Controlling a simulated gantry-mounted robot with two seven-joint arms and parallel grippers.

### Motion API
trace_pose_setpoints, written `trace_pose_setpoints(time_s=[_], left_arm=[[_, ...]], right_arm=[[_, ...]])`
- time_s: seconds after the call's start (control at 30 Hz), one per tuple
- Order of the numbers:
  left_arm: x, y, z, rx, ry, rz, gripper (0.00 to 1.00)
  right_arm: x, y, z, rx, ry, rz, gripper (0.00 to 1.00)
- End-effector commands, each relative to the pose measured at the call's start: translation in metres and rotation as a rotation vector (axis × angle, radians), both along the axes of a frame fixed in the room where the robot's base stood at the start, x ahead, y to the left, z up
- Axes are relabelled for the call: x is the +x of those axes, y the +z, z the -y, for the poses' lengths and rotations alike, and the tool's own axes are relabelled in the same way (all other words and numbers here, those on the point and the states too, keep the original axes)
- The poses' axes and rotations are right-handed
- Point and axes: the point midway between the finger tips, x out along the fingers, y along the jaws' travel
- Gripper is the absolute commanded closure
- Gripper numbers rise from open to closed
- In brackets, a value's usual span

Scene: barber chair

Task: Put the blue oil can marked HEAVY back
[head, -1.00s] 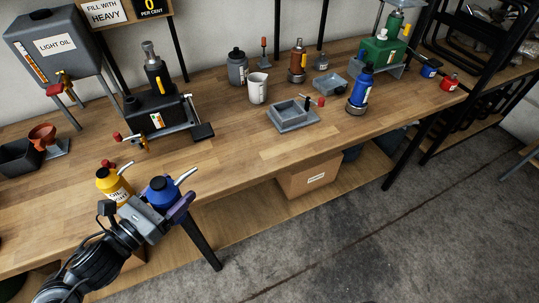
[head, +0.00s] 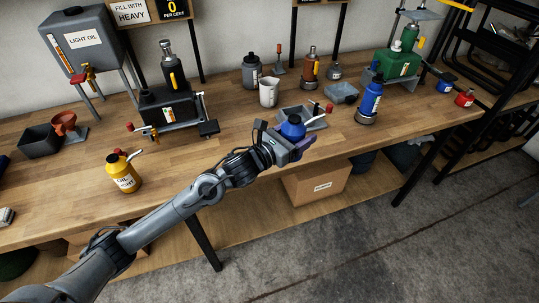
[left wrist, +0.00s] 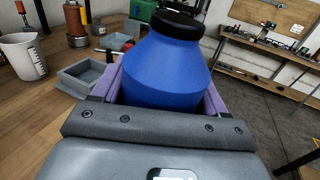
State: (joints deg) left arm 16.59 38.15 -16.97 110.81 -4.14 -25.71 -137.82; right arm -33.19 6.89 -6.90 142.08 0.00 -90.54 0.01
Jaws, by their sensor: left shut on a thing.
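In the left wrist view the blue can (left wrist: 165,70) stands upright between the purple finger pads. Its HEAVY marking does not show in either view. A yellow oil can (head: 123,172) stands on the table at the left. My right gripper is not in view.
The grey square tray (head: 318,125) and a white measuring cup (head: 269,103) stand behind the held can. A black jack unit (head: 166,110) stands on the left half. The front strip of the wooden table (head: 170,178) is mostly clear.

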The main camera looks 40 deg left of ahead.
Motion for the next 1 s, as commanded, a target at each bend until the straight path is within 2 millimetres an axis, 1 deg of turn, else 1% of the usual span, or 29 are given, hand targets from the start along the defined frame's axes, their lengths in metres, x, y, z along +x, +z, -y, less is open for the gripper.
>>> trace_pose_setpoints(time_s=[0.03,0.1,0.2,0.3,0.37,0.47,0.7,0.8,0.9,1.0], left_arm=[[0.01,0.004,-0.004,0.0,0.015,0.006,0.82],[0.019,0.007,-0.007,-0.002,0.035,0.008,0.82],[0.029,0.01,-0.012,-0.002,0.054,0.008,0.82],[0.033,0.007,-0.02,-0.004,0.066,0.006,0.82],[0.034,0.003,-0.027,-0.004,0.07,0.007,0.82],[0.033,-0.006,-0.044,-0.004,0.073,0.005,0.82],[0.029,-0.036,-0.092,-0.004,0.072,0.006,0.82],[0.027,-0.046,-0.109,-0.005,0.071,0.006,0.82],[0.027,-0.053,-0.121,-0.005,0.07,0.006,0.82],[0.026,-0.056,-0.128,-0.005,0.069,0.007,0.82]], right_arm=[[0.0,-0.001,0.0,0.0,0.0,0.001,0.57],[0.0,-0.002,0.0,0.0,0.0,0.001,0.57],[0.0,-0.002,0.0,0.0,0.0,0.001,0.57],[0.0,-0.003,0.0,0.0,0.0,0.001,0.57],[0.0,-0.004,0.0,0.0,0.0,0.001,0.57],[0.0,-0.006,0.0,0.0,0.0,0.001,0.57],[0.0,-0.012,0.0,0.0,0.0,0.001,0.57],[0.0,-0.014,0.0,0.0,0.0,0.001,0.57],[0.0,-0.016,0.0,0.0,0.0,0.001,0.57],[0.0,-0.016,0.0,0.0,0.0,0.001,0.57]])
